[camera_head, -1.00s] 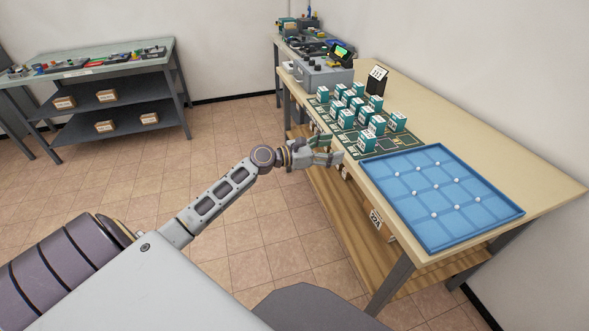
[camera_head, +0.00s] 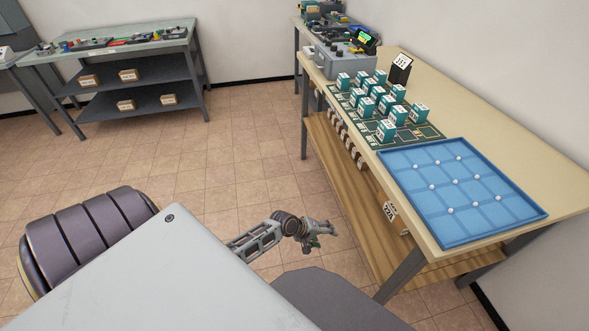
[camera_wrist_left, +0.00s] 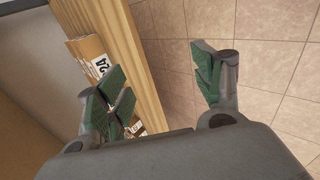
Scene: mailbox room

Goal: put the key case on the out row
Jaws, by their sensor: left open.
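My left gripper (camera_head: 322,240) is open and empty, low over the floor in front of the workbench (camera_head: 470,120). In the left wrist view its fingers (camera_wrist_left: 162,88) stand wide apart, with bench wood and floor tiles behind them. Teal boxes with white labels (camera_head: 387,129) stand in rows on a dark green marked mat (camera_head: 425,136) on the bench. I cannot tell which thing is the key case or which row is the out row. My right gripper is not in view.
A blue gridded tray (camera_head: 425,205) with white knobs lies nearer on the bench. A grey case (camera_head: 340,62) and a black sign (camera_head: 400,70) stand farther back. A cardboard box (camera_head: 391,214) sits on the lower shelf. A grey shelf table (camera_head: 130,70) stands back left; floor between is clear.

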